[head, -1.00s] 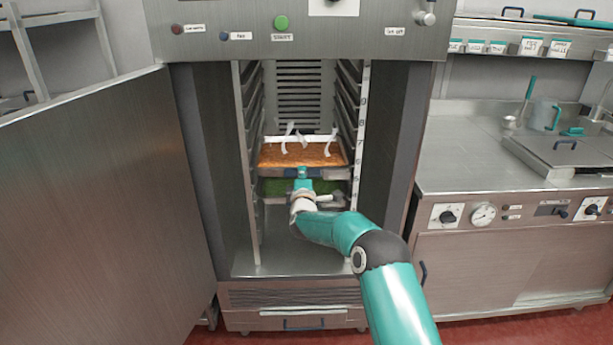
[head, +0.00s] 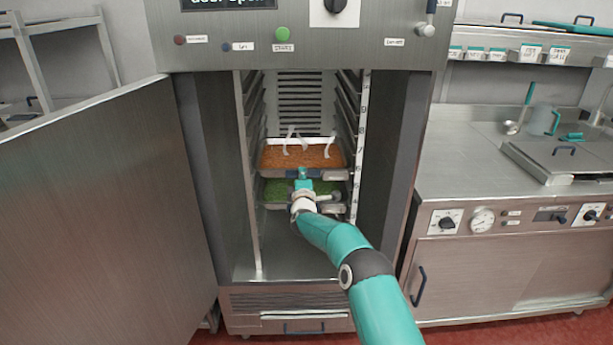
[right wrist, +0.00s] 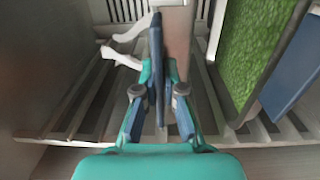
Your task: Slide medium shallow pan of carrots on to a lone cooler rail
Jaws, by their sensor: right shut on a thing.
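The shallow pan of orange carrots (head: 318,157) sits inside the open cooler cabinet, level, between the side rails (head: 350,118) and above a pan of green food (head: 275,190). My right gripper (head: 303,176) is at the carrot pan's front edge. In the right wrist view my right gripper (right wrist: 157,88) is shut on a dark blue handle (right wrist: 156,60) at the pan's front. The gripper and wrist hide part of the lower pan. Whether the pan rests fully on its rails cannot be told. My left gripper is out of view.
White curved probes (head: 291,138) hang over the carrot pan. The cooler door (head: 95,200) stands open at left. A steel counter (head: 465,170) with knobs, a lidded kettle (head: 560,160) and a ladle stands at right. The cooler floor (head: 285,258) is clear.

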